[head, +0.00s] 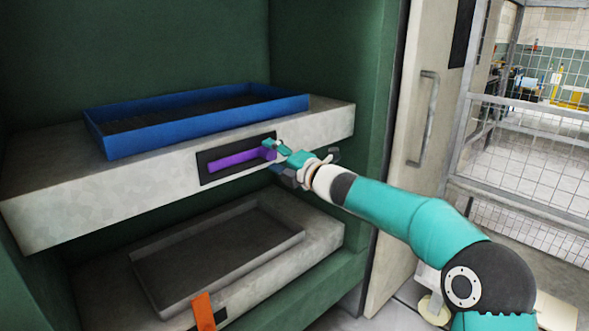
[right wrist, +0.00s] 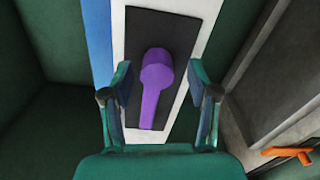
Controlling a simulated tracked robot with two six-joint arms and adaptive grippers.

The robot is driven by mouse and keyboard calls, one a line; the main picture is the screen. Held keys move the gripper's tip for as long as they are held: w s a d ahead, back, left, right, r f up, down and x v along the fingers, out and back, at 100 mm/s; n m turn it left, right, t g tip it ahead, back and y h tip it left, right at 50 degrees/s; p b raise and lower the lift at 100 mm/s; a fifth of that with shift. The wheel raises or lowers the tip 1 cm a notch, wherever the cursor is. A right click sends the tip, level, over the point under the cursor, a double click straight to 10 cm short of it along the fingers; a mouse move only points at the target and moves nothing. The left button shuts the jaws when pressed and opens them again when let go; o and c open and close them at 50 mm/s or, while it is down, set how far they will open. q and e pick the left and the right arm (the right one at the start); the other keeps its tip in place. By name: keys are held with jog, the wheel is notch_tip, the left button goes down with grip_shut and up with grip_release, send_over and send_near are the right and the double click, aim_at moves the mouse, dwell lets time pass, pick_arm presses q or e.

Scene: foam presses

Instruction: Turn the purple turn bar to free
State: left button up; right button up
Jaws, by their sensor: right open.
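The purple turn bar (head: 238,159) sits on a dark plate (head: 206,178) on the front face of the upper press shelf. It lies nearly level along the shelf edge in the head view, its right end by my right gripper (head: 279,157). In the right wrist view the purple turn bar (right wrist: 155,88) shows a round knob at one end and a straight arm. My right gripper (right wrist: 160,105) is open, with one finger on each side of the bar and visible gaps between. Whether the fingers reach around it in depth I cannot tell. My left gripper is not in view.
A blue tray (head: 205,131) lies on the upper shelf (head: 60,207). A grey tray (head: 150,293) lies on the lower shelf, with an orange bar (head: 203,311) at its front. A pale door with a handle (head: 424,120) and a mesh fence (head: 530,160) stand to the right.

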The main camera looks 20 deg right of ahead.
jog(key=v, duration=1)
jog(key=shift+s, duration=0.3)
jog(key=s+a+f+m+g, duration=0.2)
jog(key=a+f+m, duration=0.15)
jog(key=f, duration=0.85)
jog(key=s+a+f+m+g, duration=0.1)
jog(key=a+f+m+g, duration=0.2)
jog(key=f, duration=0.9)
jog(key=s+a+f+m+g, duration=0.15)
jog(key=a+f, duration=0.35)
jog(key=f, duration=0.8)
jog(key=s+a+f+m+g+h, duration=0.1)
jog(key=s+a+f+m+g, duration=0.15)
jog(key=s+f, duration=0.4)
jog(key=s+a+f+m+g, duration=0.1)
jog(key=s+f+m+g, duration=0.25)
jog(key=s+f, duration=0.3)
jog(key=s+f+m+g+h, duration=0.1)
jog(key=s+f+m+g, duration=0.3)
jog(key=s+m, duration=1.05)
notch_tip(320, 180, up, 14)
jog(key=s+n+p, duration=0.2)
jog(key=p, duration=1.3)
jog(key=shift+r, duration=0.25)
